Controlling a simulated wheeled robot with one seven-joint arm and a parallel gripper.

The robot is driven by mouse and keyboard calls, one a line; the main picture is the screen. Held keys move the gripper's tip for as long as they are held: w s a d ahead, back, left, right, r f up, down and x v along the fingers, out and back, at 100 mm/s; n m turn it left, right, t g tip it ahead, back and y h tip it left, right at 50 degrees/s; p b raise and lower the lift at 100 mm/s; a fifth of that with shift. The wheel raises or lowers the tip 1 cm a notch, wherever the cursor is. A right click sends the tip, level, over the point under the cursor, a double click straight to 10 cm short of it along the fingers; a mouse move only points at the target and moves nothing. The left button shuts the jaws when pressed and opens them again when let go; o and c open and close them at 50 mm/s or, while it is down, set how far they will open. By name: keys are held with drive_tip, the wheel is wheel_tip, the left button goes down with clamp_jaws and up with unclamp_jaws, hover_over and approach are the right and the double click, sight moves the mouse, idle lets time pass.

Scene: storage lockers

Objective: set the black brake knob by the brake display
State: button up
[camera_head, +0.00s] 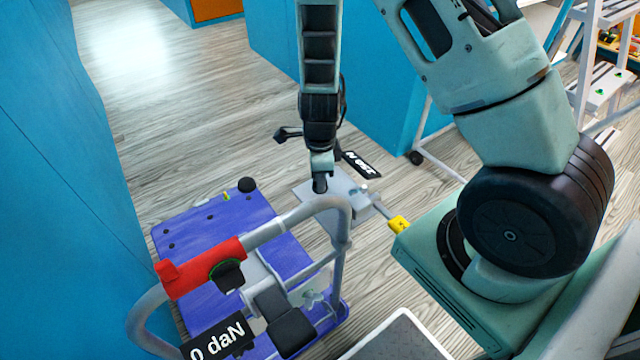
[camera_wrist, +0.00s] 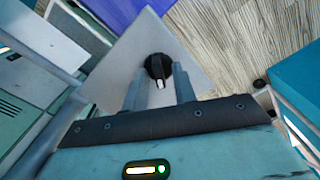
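The black knob (camera_wrist: 158,67) with a white pointer mark sits on a light grey plate in the wrist view. The mark points down toward my gripper's palm. My gripper (camera_wrist: 161,80) is open, with one finger on each side of the knob; I cannot tell whether they touch it. In the head view my gripper (camera_head: 321,180) points down at the grey plate (camera_head: 345,192), and the knob is hard to tell from the fingers. A black display (camera_head: 361,164) with white, upside-down characters is beside the plate; its reading is not clear.
A cart with a blue deck (camera_head: 200,222), grey tube frame and red handle grip (camera_head: 205,268) stands below. A second black display (camera_head: 218,340) reads "0 daN". Blue lockers (camera_head: 55,180) flank the left, another blue unit (camera_head: 305,50) stands behind. Wooden floor is clear at upper left.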

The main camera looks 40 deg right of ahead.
drive_tip(key=shift+r, duration=0.1)
wheel_tip(320, 180, up, 5)
drive_tip(key=p, duration=0.5)
drive_tip(key=shift+a, duration=0.1)
idle(0.4)
